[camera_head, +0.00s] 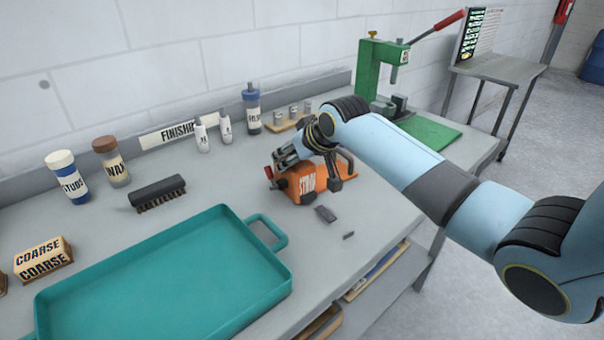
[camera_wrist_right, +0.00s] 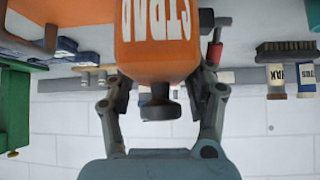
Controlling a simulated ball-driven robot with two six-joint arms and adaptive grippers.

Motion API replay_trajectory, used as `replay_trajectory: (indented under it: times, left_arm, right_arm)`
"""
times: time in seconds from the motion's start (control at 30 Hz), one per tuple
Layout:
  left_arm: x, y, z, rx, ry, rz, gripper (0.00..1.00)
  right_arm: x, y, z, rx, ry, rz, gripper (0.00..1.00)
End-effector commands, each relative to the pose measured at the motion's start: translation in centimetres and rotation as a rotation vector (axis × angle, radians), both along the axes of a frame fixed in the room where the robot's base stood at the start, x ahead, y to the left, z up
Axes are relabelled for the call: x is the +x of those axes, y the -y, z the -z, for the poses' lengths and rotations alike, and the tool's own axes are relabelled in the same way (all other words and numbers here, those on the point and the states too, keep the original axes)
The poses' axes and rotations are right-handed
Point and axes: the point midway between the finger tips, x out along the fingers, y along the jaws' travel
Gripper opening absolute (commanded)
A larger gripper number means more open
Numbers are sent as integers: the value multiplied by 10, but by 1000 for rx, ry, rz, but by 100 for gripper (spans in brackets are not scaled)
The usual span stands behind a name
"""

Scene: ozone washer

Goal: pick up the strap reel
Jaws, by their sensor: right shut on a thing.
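The strap reel (camera_head: 306,186) is an orange block with white STRAP lettering on the grey bench, right of the teal tray. A dark knob and a small red part show on it. My right gripper (camera_head: 312,168) reaches it from the right and is shut on it, hiding part of it. In the right wrist view, which is upside down, the orange reel (camera_wrist_right: 158,45) sits between the two fingers of my right gripper (camera_wrist_right: 163,88). Whether the reel touches the bench I cannot tell. My left gripper is out of view.
The teal tray (camera_head: 165,290) fills the front left of the bench. A black brush (camera_head: 157,193), labelled bottles (camera_head: 68,178) and a COARSE block (camera_head: 42,259) stand behind and left of it. A green press (camera_head: 380,72) stands at the back right. Small dark pieces (camera_head: 325,214) lie in front of the reel.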

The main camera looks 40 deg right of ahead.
Motion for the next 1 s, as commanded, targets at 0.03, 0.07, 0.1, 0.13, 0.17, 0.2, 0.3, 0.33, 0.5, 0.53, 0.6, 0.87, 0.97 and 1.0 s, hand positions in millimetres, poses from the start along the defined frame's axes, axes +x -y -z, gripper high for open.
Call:
replay_trajectory:
  times: [0.03, 0.07, 0.1, 0.13, 0.17, 0.2, 0.3, 0.33, 0.5, 0.53, 0.6, 0.87, 0.97, 1.0]
  left_arm:
    - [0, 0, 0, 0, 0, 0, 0]
    - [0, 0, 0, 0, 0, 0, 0]
    - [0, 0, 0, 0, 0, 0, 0]
    - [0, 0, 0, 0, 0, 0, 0]
    - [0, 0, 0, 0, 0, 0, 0]
    - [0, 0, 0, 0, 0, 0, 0]
    - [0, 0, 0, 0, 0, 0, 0]
    - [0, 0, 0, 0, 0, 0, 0]
    - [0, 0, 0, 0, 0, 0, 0]
    - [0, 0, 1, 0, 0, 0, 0]
    - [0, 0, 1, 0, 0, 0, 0]
    - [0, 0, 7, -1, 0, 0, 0]
    - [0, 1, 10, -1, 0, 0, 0]
    - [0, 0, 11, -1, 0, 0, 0]
  right_arm:
    - [0, 0, 0, 0, 0, 0, 18]
    - [0, 0, 0, 0, 0, 0, 14]
    - [0, 0, 0, 0, 0, 0, 8]
    - [0, 0, 0, 0, 0, 0, 5]
    - [0, 0, 0, 0, 0, 0, 1]
    - [0, 0, 0, 0, 0, 0, 0]
    - [1, 0, -1, -1, 3, -1, 0]
    - [1, 0, -1, -1, 3, -1, 0]
    - [1, 0, -4, -1, 4, -1, 0]
    - [1, 0, -5, -1, 4, -1, 0]
    - [1, 0, -10, -2, 5, -1, 0]
    - [-2, 8, -46, -8, 6, 1, 0]
    - [-13, 28, -58, -11, 3, -1, 0]
    - [-17, 36, -63, -11, 4, 0, 0]
